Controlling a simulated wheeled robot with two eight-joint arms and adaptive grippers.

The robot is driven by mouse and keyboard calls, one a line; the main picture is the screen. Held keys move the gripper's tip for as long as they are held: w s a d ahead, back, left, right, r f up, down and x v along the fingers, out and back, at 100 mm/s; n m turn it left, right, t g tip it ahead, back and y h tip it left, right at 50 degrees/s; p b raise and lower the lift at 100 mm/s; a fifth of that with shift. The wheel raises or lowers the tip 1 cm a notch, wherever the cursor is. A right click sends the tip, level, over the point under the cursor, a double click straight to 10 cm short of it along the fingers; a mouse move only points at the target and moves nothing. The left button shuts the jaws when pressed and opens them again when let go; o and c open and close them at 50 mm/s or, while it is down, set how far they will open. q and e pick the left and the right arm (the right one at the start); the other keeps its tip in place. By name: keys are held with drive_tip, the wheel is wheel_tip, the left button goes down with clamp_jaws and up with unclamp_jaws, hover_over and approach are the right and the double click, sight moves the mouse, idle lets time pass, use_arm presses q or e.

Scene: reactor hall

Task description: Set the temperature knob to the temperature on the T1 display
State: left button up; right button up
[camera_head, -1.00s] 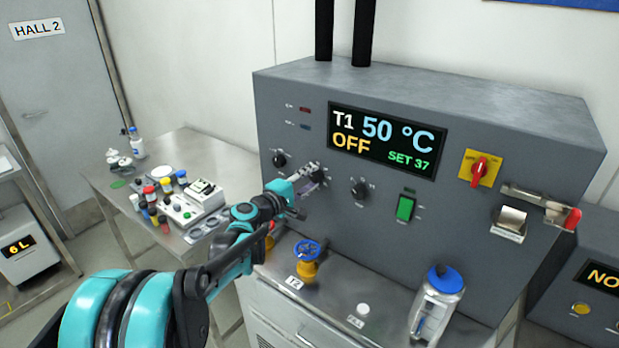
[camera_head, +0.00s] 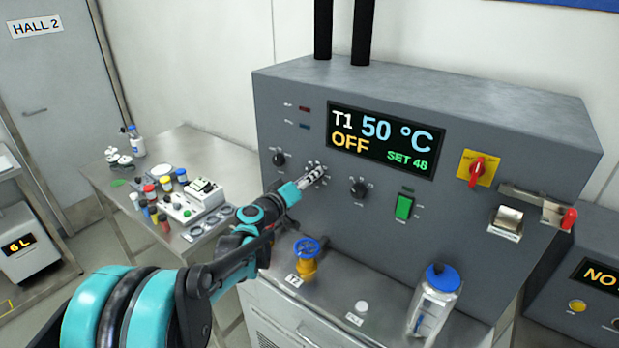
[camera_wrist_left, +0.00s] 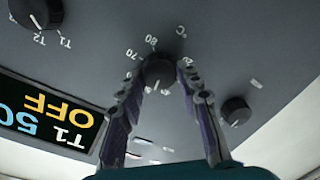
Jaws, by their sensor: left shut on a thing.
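The T1 display (camera_head: 382,140) on the grey cabinet reads "T1 50 °C", "OFF" and "SET 48". It also shows upside down in the left wrist view (camera_wrist_left: 45,115). My left gripper (camera_head: 313,174) is at the middle knob of the row below the display. In the left wrist view its two fingers (camera_wrist_left: 160,82) are shut on the black temperature knob (camera_wrist_left: 159,72), one on each side. Scale marks such as 70, 80 and °C stand around this knob. In the head view the gripper mostly hides the knob. My right gripper is not in view.
Another knob (camera_head: 279,159) is to the left and a T1/T2 selector knob (camera_head: 359,188) to the right. A green switch (camera_head: 404,207) and a red rotary switch (camera_head: 477,170) are further right. A blue-wheeled valve (camera_head: 307,248) and a blue-capped bottle (camera_head: 435,300) stand below.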

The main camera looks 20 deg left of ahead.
use_arm(q)
drive_tip(key=shift+d+m, duration=0.1)
drive_tip(key=shift+m, duration=0.9)
drive_tip(key=o, duration=1.2)
drive_tip(key=shift+c, duration=0.2)
drive_tip(key=v, duration=1.2)
